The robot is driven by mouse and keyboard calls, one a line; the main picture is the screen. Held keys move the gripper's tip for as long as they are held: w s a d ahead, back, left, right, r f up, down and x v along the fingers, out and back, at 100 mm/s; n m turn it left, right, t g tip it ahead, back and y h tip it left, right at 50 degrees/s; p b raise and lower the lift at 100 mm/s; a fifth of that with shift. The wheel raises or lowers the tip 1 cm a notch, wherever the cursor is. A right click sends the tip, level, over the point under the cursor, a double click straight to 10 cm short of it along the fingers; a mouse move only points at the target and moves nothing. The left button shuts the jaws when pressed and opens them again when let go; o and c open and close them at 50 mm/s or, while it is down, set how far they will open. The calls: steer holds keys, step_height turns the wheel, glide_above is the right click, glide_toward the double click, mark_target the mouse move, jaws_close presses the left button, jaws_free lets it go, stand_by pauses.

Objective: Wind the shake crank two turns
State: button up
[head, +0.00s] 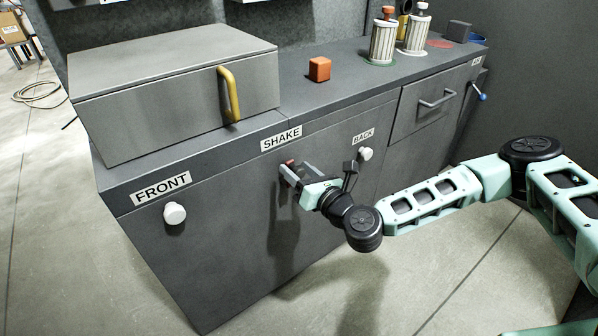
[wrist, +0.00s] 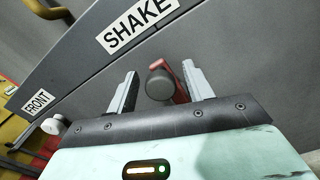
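The shake crank shows in the wrist view as a dark round knob (wrist: 159,85) with a red arm (wrist: 179,82) behind it, under the SHAKE label (wrist: 138,20). My gripper (wrist: 160,73) is open, with one grey finger on each side of the knob. A gap shows between the knob and the left finger; the red arm is close to the right finger. In the head view my gripper (head: 288,171) is at the cabinet front below the SHAKE label (head: 281,138), and only a small red bit of the crank (head: 290,162) shows; the rest is hidden.
White knobs labelled FRONT (head: 174,213) and BACK (head: 365,153) flank the crank on the cabinet front. On top are a steel box with a yellow handle (head: 229,95), an orange block (head: 319,69) and two ribbed canisters (head: 383,42). A drawer (head: 432,105) is further right.

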steer(key=p+v, duration=0.1)
steer(key=v, duration=1.6)
steer(key=shift+d, duration=0.2)
steer(key=shift+s, duration=0.15)
